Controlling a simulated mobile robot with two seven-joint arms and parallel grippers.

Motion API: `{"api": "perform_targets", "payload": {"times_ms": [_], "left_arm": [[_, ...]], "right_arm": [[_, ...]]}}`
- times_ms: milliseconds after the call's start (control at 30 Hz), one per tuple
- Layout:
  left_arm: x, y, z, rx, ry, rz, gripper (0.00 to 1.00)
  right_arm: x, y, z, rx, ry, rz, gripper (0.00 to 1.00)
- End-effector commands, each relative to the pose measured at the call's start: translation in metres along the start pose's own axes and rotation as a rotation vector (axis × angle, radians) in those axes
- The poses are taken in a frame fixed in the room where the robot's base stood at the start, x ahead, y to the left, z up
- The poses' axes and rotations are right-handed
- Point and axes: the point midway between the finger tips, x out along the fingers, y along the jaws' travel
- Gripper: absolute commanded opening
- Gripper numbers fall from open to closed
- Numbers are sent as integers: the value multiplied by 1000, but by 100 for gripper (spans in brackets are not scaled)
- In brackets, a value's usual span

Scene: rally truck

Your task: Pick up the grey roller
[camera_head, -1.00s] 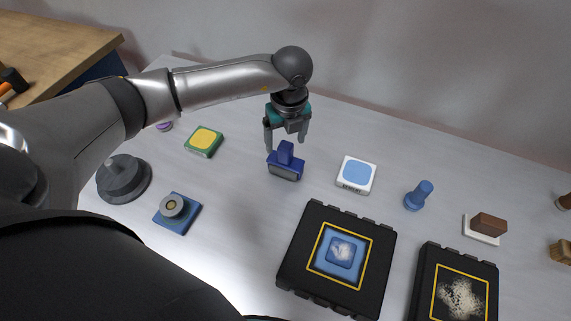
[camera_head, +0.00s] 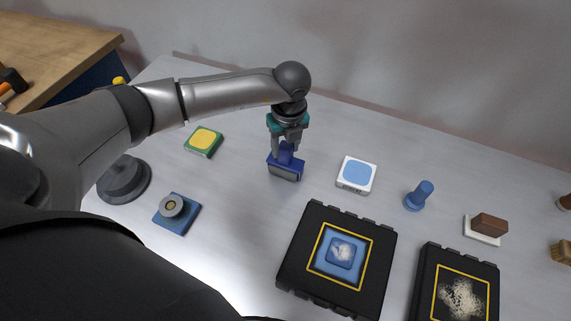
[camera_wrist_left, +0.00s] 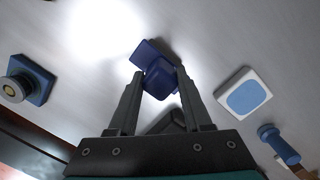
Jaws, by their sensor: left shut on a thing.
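The grey roller (camera_head: 285,173) has a blue body with an upright blue handle and a grey front face. It stands on the light table in the middle of the head view. My left gripper (camera_head: 287,150) is above it, pointing down, with its fingers shut on the blue handle. In the left wrist view, the handle (camera_wrist_left: 160,82) is between the two fingertips of the left gripper (camera_wrist_left: 159,74), and the blue body shows beyond them. My right gripper is not in view.
A white block with a blue top (camera_head: 357,175) is right of the roller, and a blue peg (camera_head: 418,196) farther right. A green and yellow block (camera_head: 204,141) and a blue base with a round knob (camera_head: 177,213) are left. A black tray (camera_head: 297,268) is in front.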

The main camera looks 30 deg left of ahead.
Motion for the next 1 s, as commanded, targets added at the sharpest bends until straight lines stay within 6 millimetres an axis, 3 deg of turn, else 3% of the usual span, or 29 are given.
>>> {"api": "perform_targets", "payload": {"times_ms": [33,267,1000], "left_arm": [[0,0,0,0,0,0,25],[0,0,0,-1,-1,1,0],[0,0,1,-1,-1,1,0]], "right_arm": [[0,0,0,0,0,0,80],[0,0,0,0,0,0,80],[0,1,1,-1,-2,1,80]]}}
